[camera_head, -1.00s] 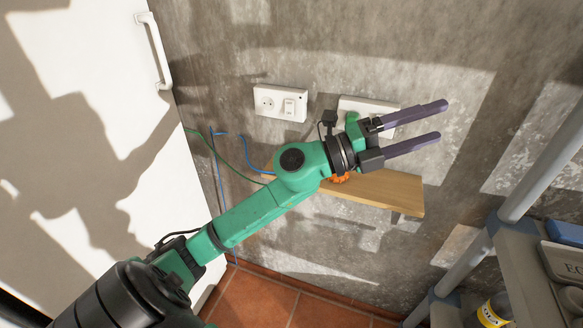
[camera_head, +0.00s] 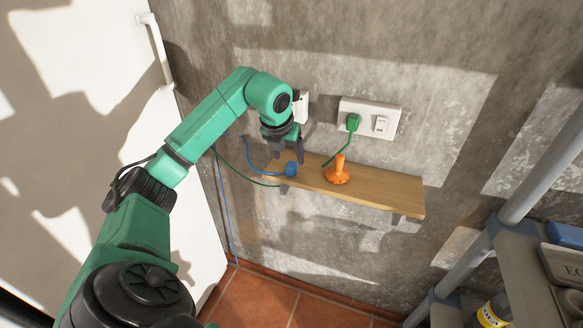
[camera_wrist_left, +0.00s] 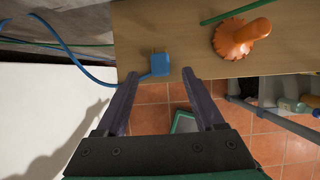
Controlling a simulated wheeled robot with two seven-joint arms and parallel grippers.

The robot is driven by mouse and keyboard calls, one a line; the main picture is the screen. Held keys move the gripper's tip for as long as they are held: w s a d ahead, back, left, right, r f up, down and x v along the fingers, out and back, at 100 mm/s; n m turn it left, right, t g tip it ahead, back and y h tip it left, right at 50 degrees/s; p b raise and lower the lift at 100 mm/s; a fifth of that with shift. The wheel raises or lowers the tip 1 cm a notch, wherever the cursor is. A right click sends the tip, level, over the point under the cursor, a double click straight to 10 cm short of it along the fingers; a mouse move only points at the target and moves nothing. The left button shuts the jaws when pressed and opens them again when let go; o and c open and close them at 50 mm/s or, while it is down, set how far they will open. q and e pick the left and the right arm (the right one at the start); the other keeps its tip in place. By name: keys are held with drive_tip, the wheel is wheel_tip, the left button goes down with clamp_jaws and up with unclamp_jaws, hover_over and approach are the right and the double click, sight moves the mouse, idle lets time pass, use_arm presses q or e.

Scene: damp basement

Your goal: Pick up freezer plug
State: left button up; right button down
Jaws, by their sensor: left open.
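A blue plug (camera_head: 291,169) on a blue cord lies on the wooden shelf (camera_head: 390,186), near its left end. My left gripper (camera_head: 287,158) is open and points down just above the blue plug. In the left wrist view the blue plug (camera_wrist_left: 160,64) sits between and slightly beyond the two fingertips, with no clear contact. I cannot tell which cord belongs to the white freezer (camera_head: 60,120). My right gripper is not in view.
An orange handled object (camera_head: 338,172) stands on the shelf right of the blue plug, and shows in the left wrist view (camera_wrist_left: 240,38). The left socket (camera_head: 303,106) is mostly hidden by my arm. A grey rack (camera_head: 500,265) stands at the right.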

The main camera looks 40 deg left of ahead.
sight(291, 165)
use_arm(q)
drive_tip(key=p+x, duration=0.2)
drive_tip(key=x, duration=0.3)
drive_tip(key=shift+s+d, duration=0.1)
drive_tip(key=shift+s, duration=0.05)
drive_tip(key=shift+f, duration=0.2)
clamp_jaws()
